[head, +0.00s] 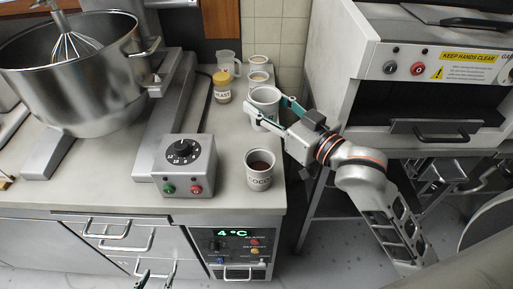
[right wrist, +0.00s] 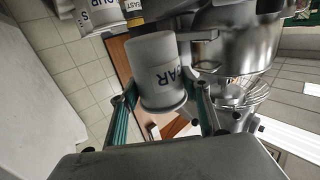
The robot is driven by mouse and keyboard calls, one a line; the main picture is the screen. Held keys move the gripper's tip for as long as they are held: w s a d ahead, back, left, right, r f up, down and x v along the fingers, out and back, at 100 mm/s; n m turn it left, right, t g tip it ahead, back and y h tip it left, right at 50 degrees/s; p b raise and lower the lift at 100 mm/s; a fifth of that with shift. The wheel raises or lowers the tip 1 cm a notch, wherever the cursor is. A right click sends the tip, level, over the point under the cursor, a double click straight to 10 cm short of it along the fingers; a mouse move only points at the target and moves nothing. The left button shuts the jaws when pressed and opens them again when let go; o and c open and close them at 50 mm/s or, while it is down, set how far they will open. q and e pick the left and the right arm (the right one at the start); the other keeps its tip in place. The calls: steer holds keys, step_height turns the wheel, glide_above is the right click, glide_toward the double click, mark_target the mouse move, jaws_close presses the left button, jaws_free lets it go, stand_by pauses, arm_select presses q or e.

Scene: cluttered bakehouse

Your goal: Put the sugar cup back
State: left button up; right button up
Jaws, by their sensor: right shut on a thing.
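The sugar cup (head: 264,95) is a white cup at the right end of the counter in the head view. In the right wrist view it (right wrist: 158,72) shows part of its dark lettering, "GAR". My right gripper (head: 266,112) is shut on it, with one finger on each side of its body. I cannot tell whether its base touches the counter. My left gripper (head: 156,275) shows only its fingertips at the bottom edge of the head view, in front of the counter drawers. They are apart with nothing seen between them.
A cocoa cup (head: 259,178) stands nearer the counter's front edge. A yeast jar (head: 222,92), a clear jug (head: 229,64) and two more cups (head: 258,79) stand behind. A mixer (head: 75,75) and its control box (head: 185,165) fill the left. An oven (head: 435,75) stands right.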

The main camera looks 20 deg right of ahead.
steer(key=w+r+n+g+y, duration=0.1)
steer(key=r, duration=0.1)
steer(key=w+r+n+g+y+b, duration=0.1)
steer(key=r+y, duration=0.1)
steer(key=r, duration=0.1)
steer(key=w+r+n+g+y+b, duration=0.1)
steer(key=r+y, duration=0.1)
steer(key=r, duration=0.1)
steer(key=shift+w+a+n, duration=0.35)
steer(key=shift+a+n, duration=0.05)
steer(key=shift+d+r, duration=0.15)
steer(key=shift+d, duration=0.1)
steer(key=shift+w+f, duration=0.1)
steer(key=shift+f, duration=0.15)
step_height(320, 180, down, 19)
steer(key=b, duration=0.5)
steer(key=shift+r, duration=0.2)
steer(key=shift+f, duration=0.3)
steer(key=shift+c, duration=0.2)
